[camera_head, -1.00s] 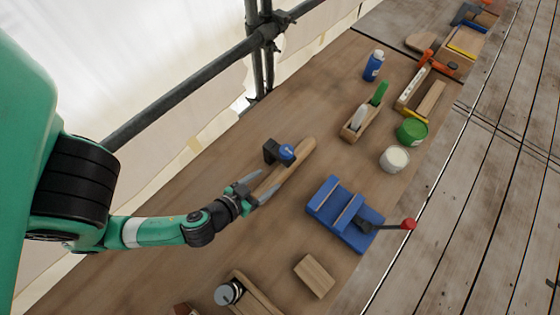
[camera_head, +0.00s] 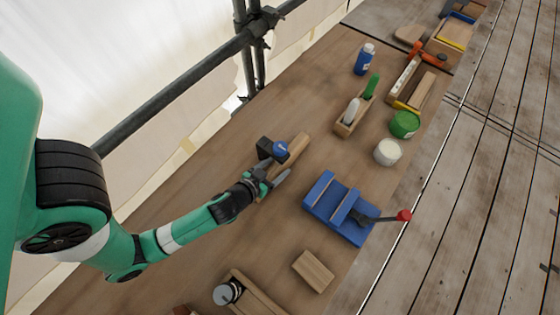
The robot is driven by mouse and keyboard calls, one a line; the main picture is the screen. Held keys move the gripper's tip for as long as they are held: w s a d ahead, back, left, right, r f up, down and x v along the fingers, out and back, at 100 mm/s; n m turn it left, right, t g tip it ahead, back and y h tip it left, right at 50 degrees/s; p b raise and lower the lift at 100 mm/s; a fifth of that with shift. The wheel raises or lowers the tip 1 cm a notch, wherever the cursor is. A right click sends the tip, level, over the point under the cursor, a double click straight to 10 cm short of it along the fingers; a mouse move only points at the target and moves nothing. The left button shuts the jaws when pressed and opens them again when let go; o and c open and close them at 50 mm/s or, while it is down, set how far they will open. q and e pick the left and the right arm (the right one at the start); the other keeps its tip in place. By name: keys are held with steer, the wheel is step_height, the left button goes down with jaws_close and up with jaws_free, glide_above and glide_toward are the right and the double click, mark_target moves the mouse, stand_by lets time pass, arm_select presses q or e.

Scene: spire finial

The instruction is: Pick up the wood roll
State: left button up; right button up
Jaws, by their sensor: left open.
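The wood roll (camera_head: 297,147) is a light-brown wooden rod lying diagonally on the workbench, in the middle of the head view. Its far upper end shows clear. A black block with a blue knob (camera_head: 279,149) sits at its side. My left gripper (camera_head: 275,175) is open and over the roll's near half, its fingers spread to either side. The gripper hides part of the roll, and I cannot tell whether the fingers touch it. My right gripper is not in view.
A blue vise (camera_head: 327,194) with a red-tipped handle is right of the gripper. A small wood block (camera_head: 313,271) lies nearer. Beyond are a white pot (camera_head: 388,152), green can (camera_head: 404,125), tool box (camera_head: 351,121) and blue bottle (camera_head: 364,59). A scaffold rail runs upper left.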

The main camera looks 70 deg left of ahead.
arm_select(q)
steer(key=x, duration=0.2)
steer(key=shift+w+a+f, duration=0.1)
steer(key=shift+w+a, duration=0.05)
steer(key=shift+w, duration=0.15)
steer(key=shift+c, duration=0.3)
jaws_close()
steer(key=shift+r+p, duration=0.35)
steer(key=shift+r, duration=0.45)
steer(key=w+d, duration=0.1)
steer(key=d, duration=0.1)
steer(key=w+d+b, duration=0.1)
steer(key=w+d, duration=0.2)
steer(key=d, duration=0.1)
steer(key=shift+w+d+f+b, duration=0.2)
steer(key=shift+d+b, duration=0.15)
step_height(320, 180, up, 14)
steer(key=p, duration=1.3)
steer(key=shift+p, duration=0.3)
